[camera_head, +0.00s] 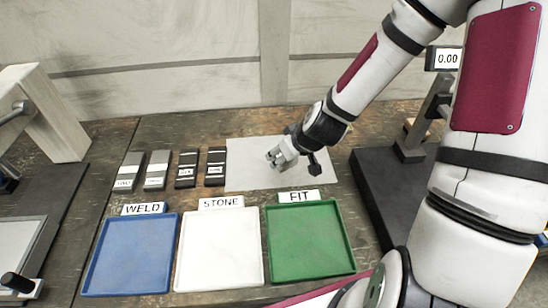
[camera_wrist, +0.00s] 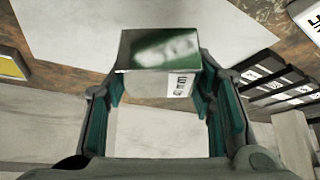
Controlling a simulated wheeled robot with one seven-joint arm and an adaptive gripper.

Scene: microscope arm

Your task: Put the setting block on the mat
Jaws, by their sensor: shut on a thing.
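My gripper (camera_head: 297,163) is over the grey mat (camera_head: 248,176) at the back middle of the bench. In the wrist view its two teal-padded fingers (camera_wrist: 160,82) are shut on a shiny metal block (camera_wrist: 158,50) with a white label on one side, which I take for the setting block. The label's text is turned and only partly legible. In the head view the block is small and partly hidden by the fingers. I cannot tell whether it touches the mat.
Blue (camera_head: 128,255), white (camera_head: 220,250) and green (camera_head: 310,242) trays, labelled WELD, STONE and FIT, stand in front. Several labelled blocks, including a grey one (camera_head: 157,168) and a black one (camera_head: 186,169), stand left of the mat. A dark stand (camera_head: 385,190) with a 0.00 display is at right.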

